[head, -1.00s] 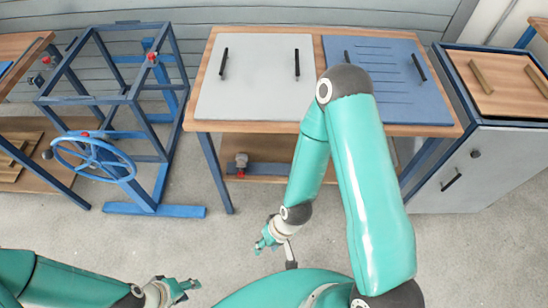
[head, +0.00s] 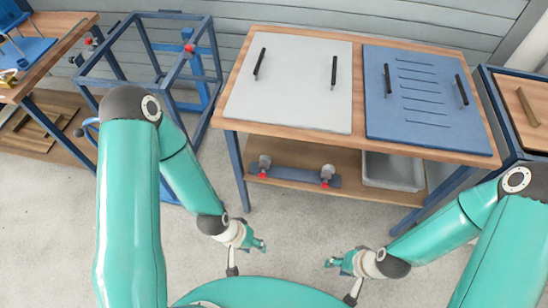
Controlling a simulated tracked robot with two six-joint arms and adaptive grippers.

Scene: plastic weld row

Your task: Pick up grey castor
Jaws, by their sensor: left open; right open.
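Two small grey castors with red parts sit on a blue bar on the lower shelf of the workbench: the left castor (head: 264,162) and the right castor (head: 327,173). I cannot tell which one the task means. My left gripper (head: 261,243) is open and empty over the floor, in front of the bench and below the left castor in the picture. My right gripper (head: 331,263) is open and empty over the floor, further right and nearer to me. Both grippers are apart from the castors.
The workbench (head: 240,112) carries a white panel (head: 295,85) and a blue panel (head: 425,115), each with black handles. A grey bin (head: 393,171) stands on its lower shelf. A blue frame (head: 150,80) stands left. A cabinet (head: 505,110) stands right. The floor before the bench is clear.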

